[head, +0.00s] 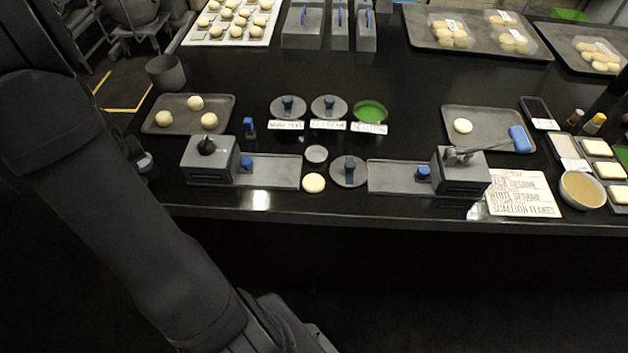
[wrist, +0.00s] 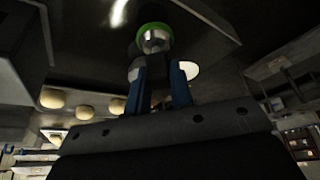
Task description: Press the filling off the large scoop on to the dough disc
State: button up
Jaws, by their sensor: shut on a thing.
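In the wrist view my gripper (wrist: 159,72) is shut on the large scoop (wrist: 153,45), a grey metal cup between the two blue-edged fingers. Bright green filling (wrist: 153,27) shows at the scoop's far end. A pale round piece, which looks like the dough disc (wrist: 190,70), shows partly behind the right finger; I cannot tell the gap between it and the scoop. In the head view the dough disc (head: 313,183) lies near the counter's front edge, between two grey plates. My gripper is outside the head view.
A green-filled bowl (head: 370,111) is farther back. Grey box devices (head: 210,160) (head: 461,172) flank the area. A tray (head: 162,128) holds dough balls.

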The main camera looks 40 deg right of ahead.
dwell(0.7)
jog(key=d, duration=0.6)
jog(key=shift+d, duration=0.3)
jog(key=s+d+r+m+h, duration=0.1)
jog(key=s+d+r+m, duration=0.15)
jog(key=d+r, duration=0.45)
jog(key=m+g+h, duration=0.2)
jog(key=m+h, duration=0.1)
jog(key=m, duration=0.7)
send_over(313, 182)
jog(key=shift+n, duration=0.25)
jog(key=shift+f, duration=3.1)
jog(key=shift+f, duration=0.6)
